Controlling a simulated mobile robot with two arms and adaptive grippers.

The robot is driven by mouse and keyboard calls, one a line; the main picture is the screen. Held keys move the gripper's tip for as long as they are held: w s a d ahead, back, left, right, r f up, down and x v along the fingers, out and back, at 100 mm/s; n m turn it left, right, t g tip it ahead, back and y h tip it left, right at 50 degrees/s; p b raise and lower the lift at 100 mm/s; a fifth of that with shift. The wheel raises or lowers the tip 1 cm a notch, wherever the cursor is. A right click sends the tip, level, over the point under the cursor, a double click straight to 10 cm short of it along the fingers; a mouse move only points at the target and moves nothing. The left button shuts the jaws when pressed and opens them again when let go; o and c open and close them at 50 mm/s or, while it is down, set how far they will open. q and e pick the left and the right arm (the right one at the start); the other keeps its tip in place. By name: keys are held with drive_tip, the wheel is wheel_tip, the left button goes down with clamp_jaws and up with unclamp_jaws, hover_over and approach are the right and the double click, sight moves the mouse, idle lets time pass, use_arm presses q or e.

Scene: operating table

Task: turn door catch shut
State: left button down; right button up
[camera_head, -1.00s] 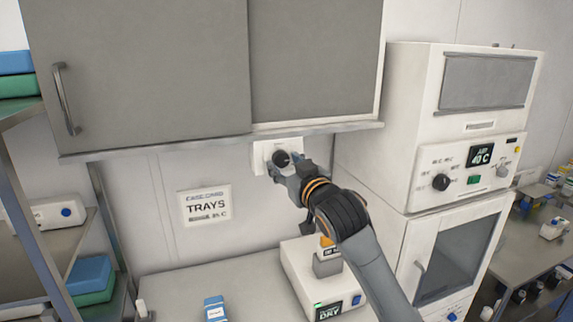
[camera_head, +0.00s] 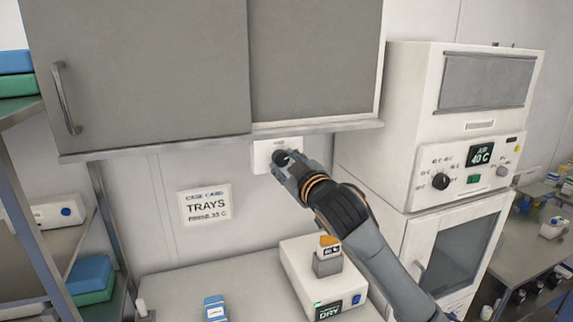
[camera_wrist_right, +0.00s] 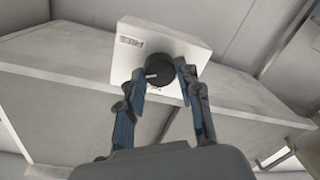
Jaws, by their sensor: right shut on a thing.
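The door catch is a round black knob (camera_head: 281,158) on a white plate (camera_head: 262,152) on the wall just under the grey sliding-door cabinet (camera_head: 150,80). It also shows in the right wrist view, where the knob (camera_wrist_right: 160,70) sits on the white plate (camera_wrist_right: 190,50) with a light mark at its left side. My right gripper (camera_head: 283,167) reaches up to the knob from the lower right. In the right wrist view its fingers (camera_wrist_right: 162,78) are shut on the knob, one on each side. My left gripper is not in view.
A white oven-like unit (camera_head: 440,120) with a dial and a 40 C display stands close to the right of my arm. A white DRY device (camera_head: 305,270) stands on the bench below. A TRAYS sign (camera_head: 205,206) hangs on the wall at the left.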

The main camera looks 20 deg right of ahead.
drive_tip(key=n, duration=0.6)
drive_tip(key=shift+r+h, duration=0.15)
drive_tip(key=shift+h, duration=0.15)
drive_tip(key=n, duration=0.3)
drive_tip(key=shift+a+n+h, duration=0.1)
drive_tip(key=shift+n+h, duration=0.2)
drive_tip(key=shift+n, duration=1.4)
drive_tip(key=o, duration=1.2)
drive_tip(key=shift+c, duration=0.2)
drive_tip(key=shift+s, duration=0.15)
drive_tip(key=s, duration=1.1)
drive_tip(key=shift+s+r, duration=0.35)
drive_tip(key=shift+f, duration=0.1)
